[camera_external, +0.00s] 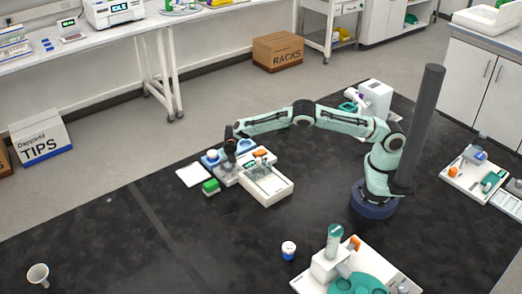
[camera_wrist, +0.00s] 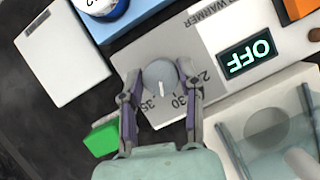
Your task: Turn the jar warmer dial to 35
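The jar warmer (camera_external: 232,174) stands left of my arm's base; its grey dial plate (camera_wrist: 150,50) fills the middle of the wrist view. The round grey dial (camera_wrist: 160,75) has a white pointer line facing down in the picture, toward the gap between the printed 35 and 30. The warmer's display (camera_wrist: 247,54) reads OFF. My gripper (camera_wrist: 161,73) has one finger on each side of the dial, fingertips against its edges, and looks shut on it. In the external view my gripper (camera_external: 230,158) hides the dial.
A green block (camera_wrist: 102,137) lies beside my left finger. A white pad (camera_wrist: 62,55) and a blue holder with a white-lidded jar (camera_wrist: 100,8) sit close by. A pale tray (camera_external: 267,188) adjoins the warmer. The black bench (camera_external: 120,235) is mostly clear at the front left.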

